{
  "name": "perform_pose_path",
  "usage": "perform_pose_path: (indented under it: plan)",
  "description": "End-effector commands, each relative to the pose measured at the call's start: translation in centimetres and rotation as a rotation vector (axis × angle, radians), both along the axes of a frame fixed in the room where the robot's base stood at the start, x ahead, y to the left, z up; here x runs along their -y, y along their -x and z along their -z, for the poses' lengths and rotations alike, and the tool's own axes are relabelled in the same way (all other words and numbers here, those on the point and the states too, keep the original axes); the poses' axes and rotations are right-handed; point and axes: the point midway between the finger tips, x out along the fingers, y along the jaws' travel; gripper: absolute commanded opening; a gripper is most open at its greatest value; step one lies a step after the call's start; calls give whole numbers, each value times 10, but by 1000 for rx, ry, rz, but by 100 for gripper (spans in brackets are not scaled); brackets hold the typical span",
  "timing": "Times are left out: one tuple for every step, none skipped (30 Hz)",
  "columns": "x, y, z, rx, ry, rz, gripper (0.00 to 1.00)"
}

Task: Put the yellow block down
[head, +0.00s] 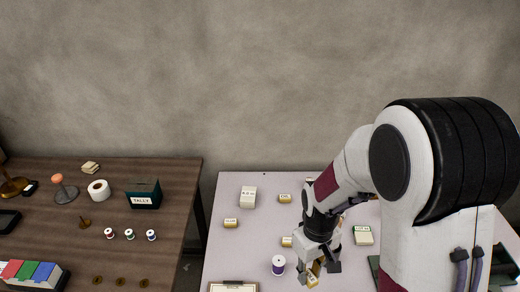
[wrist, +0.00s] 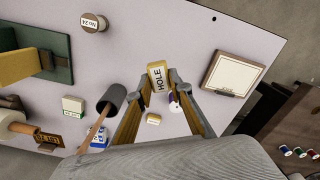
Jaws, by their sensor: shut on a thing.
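My gripper (head: 319,269) is near the front of the pale table. It is shut on a yellow block (wrist: 157,77) with a white label reading HOLE, held between the fingertips in the wrist view. The yellow block also shows in the head view (head: 312,281), low at the fingertips. I cannot tell whether it touches the table (head: 233,255). The arm hides part of the table behind the gripper.
A purple spool (head: 278,264) stands just left of the gripper, and a framed board (head: 234,287) lies at the front left. Small labelled yellow blocks (head: 231,223), a white box (head: 248,197) and a green-white box (head: 363,235) stand around. The table's left middle is clear.

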Motion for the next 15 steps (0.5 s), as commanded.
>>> perform_pose_path:
  plan:
    - [2,-3,-1,1,1,45,6]
    - [3,-4,-2,2,1,74,6]
    - [4,-6,-3,3,3,113,6]
    - [6,-8,-4,4,3,142,6]
    - [7,-9,-4,5,4,172,6]
    - [9,-12,-5,4,4,212,6]
    - [11,-13,-6,5,4,241,6]
    - [12,-15,-7,6,4,269,6]
    - [15,-18,-8,8,5,307,6]
    - [16,-20,-9,10,5,333,6]
    - [18,-22,-10,11,6,361,6]
    - [22,-25,-11,13,6,395,6]
    - [26,-29,-13,17,4,420,6]
    - [30,-32,-14,21,4,436,6]
    - [34,-35,-15,24,4,444,6]
